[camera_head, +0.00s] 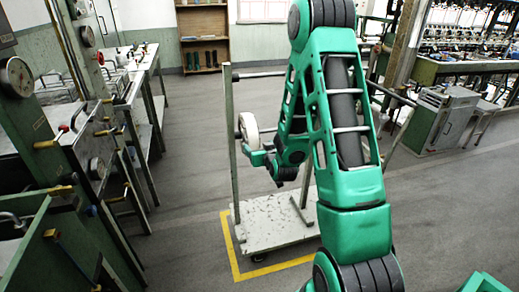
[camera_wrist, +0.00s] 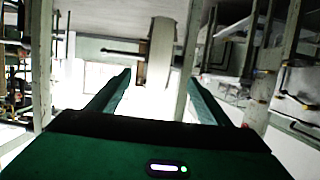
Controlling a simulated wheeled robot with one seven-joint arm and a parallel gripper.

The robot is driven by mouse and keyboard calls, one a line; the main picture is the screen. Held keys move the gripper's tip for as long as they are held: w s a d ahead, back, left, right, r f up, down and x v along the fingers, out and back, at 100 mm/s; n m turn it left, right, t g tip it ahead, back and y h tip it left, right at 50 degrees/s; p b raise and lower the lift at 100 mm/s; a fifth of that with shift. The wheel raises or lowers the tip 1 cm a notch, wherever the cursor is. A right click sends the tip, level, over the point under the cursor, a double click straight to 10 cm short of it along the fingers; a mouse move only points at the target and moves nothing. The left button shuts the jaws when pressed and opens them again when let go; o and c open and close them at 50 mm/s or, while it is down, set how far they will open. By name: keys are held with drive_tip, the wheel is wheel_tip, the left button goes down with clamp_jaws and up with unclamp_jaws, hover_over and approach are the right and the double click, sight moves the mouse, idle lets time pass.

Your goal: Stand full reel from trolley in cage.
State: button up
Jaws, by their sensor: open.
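A pale, ring-faced reel (camera_head: 249,131) is beside the left post of the trolley (camera_head: 262,226) in the head view, well above the trolley's white base. My gripper (camera_head: 254,153) is just below and beside the reel. In the wrist view, my gripper (camera_wrist: 158,77) is open, with two green fingers apart. A pale upright band, seemingly the reel (camera_wrist: 161,50) seen edge-on, is ahead between the fingertips; I cannot tell whether they touch it. My arm hides much of the trolley's right side. I cannot make out the cage for certain.
A yellow line (camera_head: 235,262) marks the floor around the trolley. Green-framed benches (camera_head: 138,95) and gauges line the left. A shelf (camera_head: 203,38) stands at the back, and machines with a grey cabinet (camera_head: 441,119) stand right. Floor is clear left of the trolley.

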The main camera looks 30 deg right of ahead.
sight(254, 140)
drive_tip(key=shift+x, duration=5.85)
drive_tip(key=shift+d, duration=0.1)
drive_tip(key=c, duration=1.2)
